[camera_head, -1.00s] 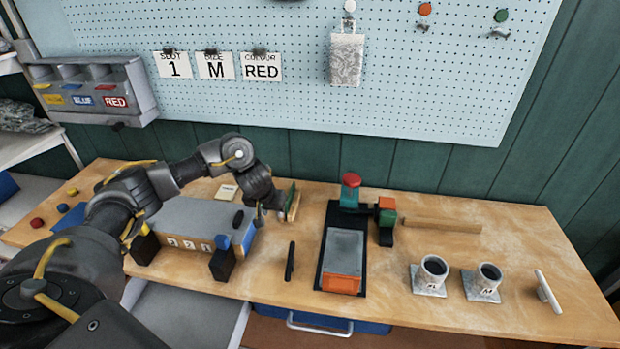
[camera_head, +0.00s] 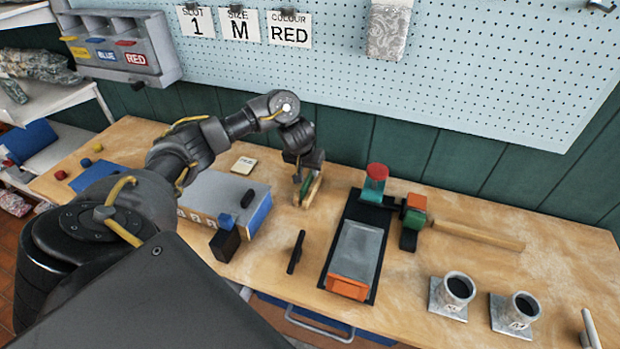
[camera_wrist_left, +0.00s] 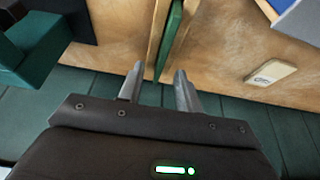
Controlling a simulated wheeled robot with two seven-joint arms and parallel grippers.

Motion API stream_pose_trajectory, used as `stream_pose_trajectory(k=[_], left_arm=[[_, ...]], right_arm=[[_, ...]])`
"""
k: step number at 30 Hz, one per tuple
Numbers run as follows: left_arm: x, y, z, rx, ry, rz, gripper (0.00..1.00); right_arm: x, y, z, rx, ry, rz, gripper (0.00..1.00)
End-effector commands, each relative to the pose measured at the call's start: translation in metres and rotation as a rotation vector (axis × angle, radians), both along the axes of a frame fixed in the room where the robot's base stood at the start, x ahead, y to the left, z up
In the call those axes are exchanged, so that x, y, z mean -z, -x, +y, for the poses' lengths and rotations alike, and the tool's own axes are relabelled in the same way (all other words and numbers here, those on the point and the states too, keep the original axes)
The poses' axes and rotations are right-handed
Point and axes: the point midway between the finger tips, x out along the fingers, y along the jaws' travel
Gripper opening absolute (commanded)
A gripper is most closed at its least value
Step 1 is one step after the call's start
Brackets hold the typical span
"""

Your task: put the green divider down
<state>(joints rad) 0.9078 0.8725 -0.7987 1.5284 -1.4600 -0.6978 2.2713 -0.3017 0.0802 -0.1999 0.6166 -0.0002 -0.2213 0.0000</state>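The green divider (camera_head: 307,186) stands on the table to the right of the grey-topped box, beside a pale wooden piece (camera_head: 315,190). In the left wrist view the divider (camera_wrist_left: 172,38) is a thin green strip along the wooden piece, past the fingertips. My left gripper (camera_head: 305,165) is just above and behind the divider. In its wrist view the two fingers (camera_wrist_left: 159,78) are apart, with a gap on each side of the strip; I see no contact. The divider's lower edge is hard to make out. My right gripper is not in view.
A grey-topped box (camera_head: 222,192) stands left of the divider. A black tray (camera_head: 372,232) with a grey block lies to the right, and a small black piece (camera_head: 296,252) lies between. A pale card (camera_head: 244,165) lies behind. Two cups (camera_head: 457,290) stand front right.

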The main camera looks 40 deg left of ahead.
Motion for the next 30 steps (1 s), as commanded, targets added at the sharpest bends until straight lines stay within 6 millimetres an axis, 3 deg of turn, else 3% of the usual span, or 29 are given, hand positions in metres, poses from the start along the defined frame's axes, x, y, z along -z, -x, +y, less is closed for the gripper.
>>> stream_pose_trajectory(k=[7,18,30], left_arm=[[0.008,-0.002,0.001,-0.001,0.001,0.002,0.35],[0.050,-0.018,0.010,0.000,0.001,0.002,0.35],[0.051,-0.019,0.010,0.000,0.000,0.000,0.35]], right_arm=[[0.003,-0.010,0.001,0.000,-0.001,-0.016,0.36],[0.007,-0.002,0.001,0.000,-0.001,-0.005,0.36],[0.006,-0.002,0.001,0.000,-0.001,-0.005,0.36]])
